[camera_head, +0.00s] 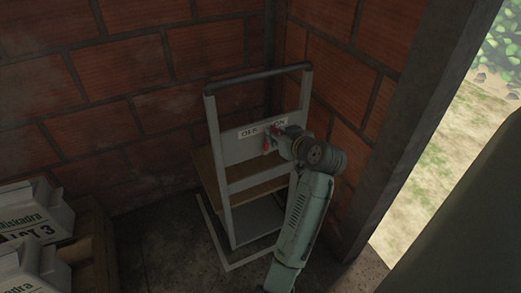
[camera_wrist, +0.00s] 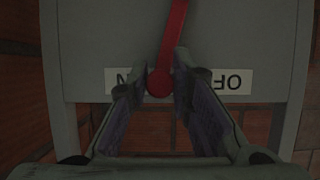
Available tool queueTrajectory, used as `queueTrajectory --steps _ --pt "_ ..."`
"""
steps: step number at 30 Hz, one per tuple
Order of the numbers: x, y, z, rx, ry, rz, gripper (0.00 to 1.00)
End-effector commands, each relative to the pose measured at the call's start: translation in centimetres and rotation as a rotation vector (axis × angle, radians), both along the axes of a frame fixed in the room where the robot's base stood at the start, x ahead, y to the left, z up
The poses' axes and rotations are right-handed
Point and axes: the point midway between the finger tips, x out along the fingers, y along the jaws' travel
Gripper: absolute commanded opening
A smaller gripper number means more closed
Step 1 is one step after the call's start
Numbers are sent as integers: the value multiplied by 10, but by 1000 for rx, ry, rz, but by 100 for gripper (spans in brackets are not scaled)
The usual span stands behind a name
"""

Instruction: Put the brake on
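A red lever with a ball end (camera_wrist: 159,82) sits on a grey panel (camera_wrist: 110,35) in the wrist view. The ball lies between the two fingertips of my gripper (camera_wrist: 163,75). The fingers stand apart on either side of it. I cannot tell whether they touch it. An upside-down white label shows OFF (camera_wrist: 224,82) right of the ball and ON, partly hidden by the left finger, on the left. In the head view, the red lever (camera_head: 266,146) shows beside my gripper (camera_head: 277,142), on a grey upright frame (camera_head: 222,140) labelled OFF at left and ON at right.
Brick walls (camera_head: 100,105) meet behind the frame. A concrete doorpost (camera_head: 405,140) and an opening to the outside stand at the right. Printed white packages (camera_head: 32,212) rest in a wooden container (camera_head: 95,225) at lower left. The floor (camera_head: 165,255) left of the frame is clear.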

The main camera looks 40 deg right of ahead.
Motion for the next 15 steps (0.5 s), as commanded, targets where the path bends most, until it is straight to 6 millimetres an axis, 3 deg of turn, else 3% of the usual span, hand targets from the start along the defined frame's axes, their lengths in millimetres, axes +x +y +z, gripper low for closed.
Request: queueTrajectory --steps 15 --pt "-3 -10 -3 0 -2 0 15"
